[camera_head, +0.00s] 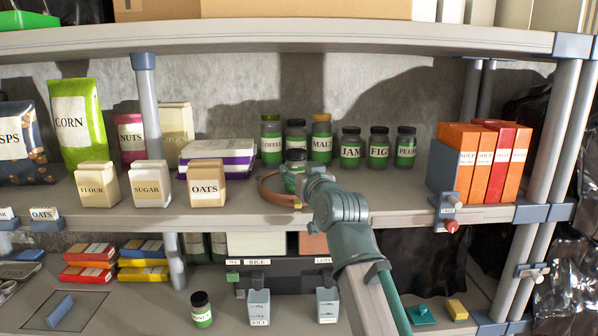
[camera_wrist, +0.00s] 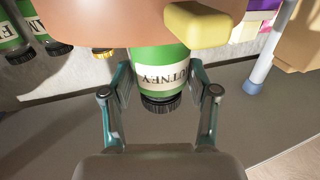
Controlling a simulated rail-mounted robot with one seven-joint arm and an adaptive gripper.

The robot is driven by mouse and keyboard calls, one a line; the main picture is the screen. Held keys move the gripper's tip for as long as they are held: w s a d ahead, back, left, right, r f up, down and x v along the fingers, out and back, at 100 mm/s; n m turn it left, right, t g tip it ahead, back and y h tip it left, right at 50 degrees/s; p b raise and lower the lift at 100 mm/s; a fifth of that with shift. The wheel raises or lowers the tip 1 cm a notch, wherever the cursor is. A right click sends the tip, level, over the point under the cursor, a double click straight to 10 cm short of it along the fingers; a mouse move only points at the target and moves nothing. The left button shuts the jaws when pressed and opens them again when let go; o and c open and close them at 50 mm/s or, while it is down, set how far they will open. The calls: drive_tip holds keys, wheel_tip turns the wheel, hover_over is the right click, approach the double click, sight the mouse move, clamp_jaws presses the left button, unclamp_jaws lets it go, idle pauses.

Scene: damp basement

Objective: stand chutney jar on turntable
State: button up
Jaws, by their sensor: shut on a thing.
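The chutney jar, green with a dark lid, (camera_head: 295,156) is upright on the shelf's middle level, partly hidden by my arm. In the wrist view, which is upside down, the jar (camera_wrist: 160,60) has its label partly readable. My gripper (camera_wrist: 160,78) is shut on the jar, one finger on each side; it also shows in the head view (camera_head: 305,180). The brown turntable (camera_head: 268,196) is around the jar's foot, and its rim (camera_wrist: 90,22) with a yellow knob (camera_wrist: 198,26) hides the jar's base. I cannot tell whether the base touches the turntable.
Coffee (camera_head: 271,143) and malt (camera_head: 321,142) jars stand close behind, with jam (camera_head: 350,150), figs and plum jars to the right. The oats bag (camera_head: 206,186) stands at the left. Orange and red boxes (camera_head: 460,165) stand at the right; the shelf before the plum jar is clear.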

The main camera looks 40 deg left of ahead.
idle(0.3)
drive_tip(key=o, duration=1.5)
drive_tip(key=shift+o, duration=0.2)
drive_tip(key=shift+f, duration=0.1)
drive_tip(key=shift+o, duration=1.2)
drive_tip(key=shift+s+d, duration=0.1)
drive_tip(key=shift+s, duration=0.05)
drive_tip(key=s+d+p, duration=0.2)
drive_tip(key=s+d, duration=0.4)
drive_tip(key=s, duration=0.1)
drive_tip(key=shift+s, duration=0.25)
drive_tip(key=shift+d, duration=0.1)
